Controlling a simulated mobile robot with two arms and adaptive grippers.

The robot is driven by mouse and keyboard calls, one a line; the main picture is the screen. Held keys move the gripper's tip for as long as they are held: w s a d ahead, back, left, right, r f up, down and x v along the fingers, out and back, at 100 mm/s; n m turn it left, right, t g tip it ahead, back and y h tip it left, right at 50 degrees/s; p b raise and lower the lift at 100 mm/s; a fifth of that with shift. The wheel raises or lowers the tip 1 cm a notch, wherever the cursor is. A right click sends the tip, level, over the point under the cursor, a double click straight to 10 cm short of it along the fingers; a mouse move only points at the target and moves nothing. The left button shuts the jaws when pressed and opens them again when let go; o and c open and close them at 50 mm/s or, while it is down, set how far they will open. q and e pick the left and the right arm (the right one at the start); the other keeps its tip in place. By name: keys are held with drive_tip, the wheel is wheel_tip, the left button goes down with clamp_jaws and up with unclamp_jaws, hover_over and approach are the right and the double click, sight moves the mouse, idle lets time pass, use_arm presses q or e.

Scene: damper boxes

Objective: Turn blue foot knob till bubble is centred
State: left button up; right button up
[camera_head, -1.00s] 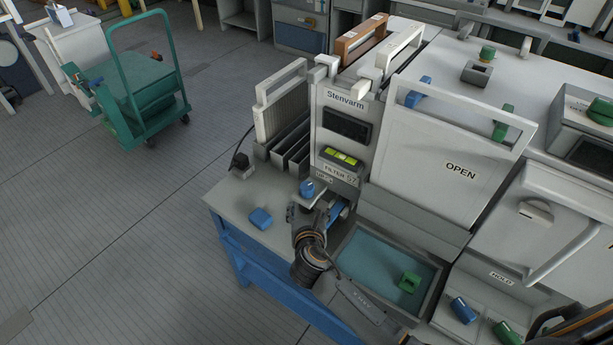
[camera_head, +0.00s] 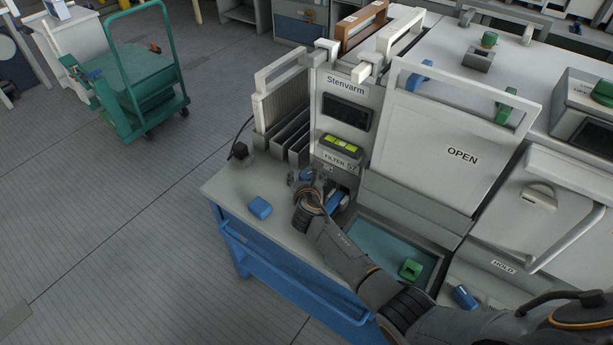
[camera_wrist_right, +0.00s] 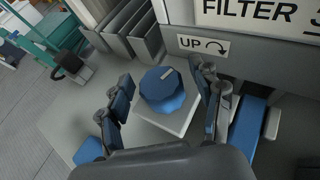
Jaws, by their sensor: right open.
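The blue foot knob (camera_wrist_right: 162,88) sits on a pale square foot below the "UP" label with its curved arrow (camera_wrist_right: 203,45). My right gripper (camera_wrist_right: 166,100) is open, with one blue-padded finger on each side of the knob and a visible gap at the left finger. I cannot tell whether the right finger touches it. In the head view my right gripper (camera_head: 309,182) is at the foot of the Stenvarm unit (camera_head: 347,87) and mostly hides the knob. The yellow-green bubble vial (camera_head: 340,144) is above it; the bubble's position is too small to tell. My left gripper is out of view.
A loose blue block (camera_head: 260,207) lies on the grey bench top (camera_head: 228,187). A teal-lined tray (camera_head: 385,243) with a green part (camera_head: 411,269) is right of the gripper. Dark filter slots (camera_head: 290,135) stand behind left. The bench's front left is mostly clear.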

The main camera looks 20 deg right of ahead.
drive_tip(key=shift+c, duration=1.3)
drive_tip(key=c, duration=0.9)
drive_tip(key=shift+a+f+m+g+h+b, duration=0.15)
drive_tip(key=shift+m+g+h+b, duration=0.45)
drive_tip(key=shift+m+h+b, duration=1.1)
drive_tip(key=m+g+h+b, duration=0.4)
drive_tip(key=b, duration=0.2)
drive_tip(key=shift+m, duration=0.4)
drive_tip(key=shift+m+g+h+b, duration=0.5)
drive_tip(key=shift+g+b, duration=0.1)
drive_tip(key=shift+b, duration=0.35)
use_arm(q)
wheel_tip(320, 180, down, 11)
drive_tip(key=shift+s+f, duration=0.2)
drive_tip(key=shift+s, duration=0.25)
use_arm(e)
drive_tip(key=shift+r, duration=0.2)
drive_tip(key=shift+d, duration=0.2)
